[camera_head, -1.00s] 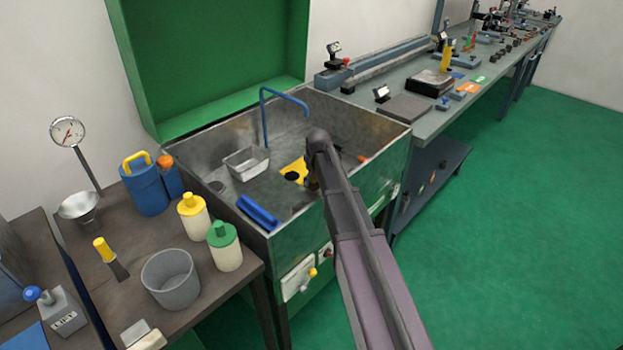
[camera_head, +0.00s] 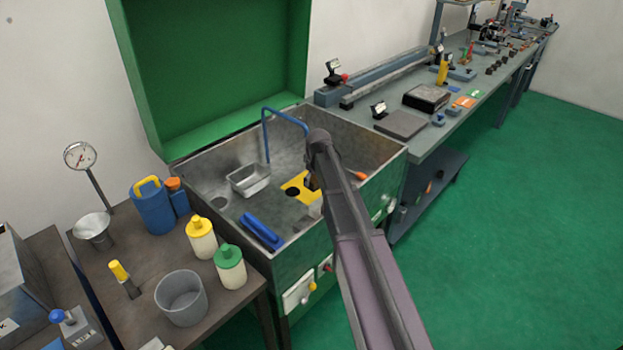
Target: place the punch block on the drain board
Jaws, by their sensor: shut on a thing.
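My arm reaches over the metal sink from the lower right. My gripper (camera_head: 312,184) points down in the sink, mostly hidden behind the arm. It is shut on a small block, taken to be the punch block, whose shape is mostly hidden from this view. A yellow plate with a black round spot (camera_head: 306,194) lies in the sink by the gripper, partly covered by the arm. I cannot tell for sure whether this plate is the drain board, or whether the held block touches it.
The sink (camera_head: 222,172) also holds a metal tray (camera_head: 250,179), a blue brush-like thing (camera_head: 261,231) and an orange item (camera_head: 361,176). A blue faucet (camera_head: 266,138) arches over it. Bottles, a bucket (camera_head: 181,298) and a scale crowd the left bench.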

